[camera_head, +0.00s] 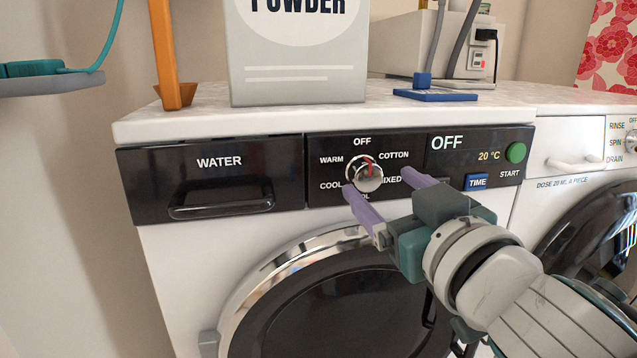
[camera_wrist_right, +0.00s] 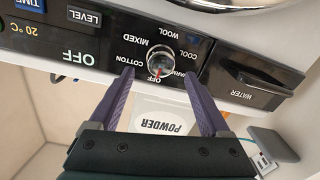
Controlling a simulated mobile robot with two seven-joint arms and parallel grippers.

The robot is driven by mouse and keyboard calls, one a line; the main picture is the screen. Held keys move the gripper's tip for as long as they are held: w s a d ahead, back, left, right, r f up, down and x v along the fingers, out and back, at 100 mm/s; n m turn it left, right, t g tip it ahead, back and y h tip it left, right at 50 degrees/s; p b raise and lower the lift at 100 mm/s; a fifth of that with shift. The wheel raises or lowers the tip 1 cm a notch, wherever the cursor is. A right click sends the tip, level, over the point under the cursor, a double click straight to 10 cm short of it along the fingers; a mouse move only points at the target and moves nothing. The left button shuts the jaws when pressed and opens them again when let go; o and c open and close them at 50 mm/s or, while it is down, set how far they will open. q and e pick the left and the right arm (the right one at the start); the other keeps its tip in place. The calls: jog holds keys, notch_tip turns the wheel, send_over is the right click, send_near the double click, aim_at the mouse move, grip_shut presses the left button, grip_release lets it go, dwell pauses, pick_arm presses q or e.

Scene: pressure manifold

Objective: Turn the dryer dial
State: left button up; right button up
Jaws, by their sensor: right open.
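The dryer dial (camera_head: 367,172) is a round silver knob with a red mark, on the black panel (camera_head: 325,197) of the left machine. The red mark points up, near OFF, and the panel display reads OFF. My right gripper (camera_head: 378,182) is open, with one purple finger at the lower left of the dial and the other at its right. In the right wrist view, the dial (camera_wrist_right: 160,63) sits between and just beyond the fingertips (camera_wrist_right: 158,73). I cannot tell whether either finger touches it. My left gripper is not in view.
A WATER drawer (camera_head: 220,185) with a handle is left of the dial. A green START button (camera_head: 516,153) and blue TIME button (camera_head: 476,182) are to its right. A POWDER box (camera_head: 297,80) and orange post (camera_head: 166,50) stand on the white top. Another machine (camera_head: 567,160) adjoins at right.

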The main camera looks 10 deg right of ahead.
aim_at(369, 176)
jog(key=shift+w+a+b, duration=0.15)
jog(key=shift+w+b, duration=0.3)
jog(key=shift+w, duration=1.7)
grip_shut()
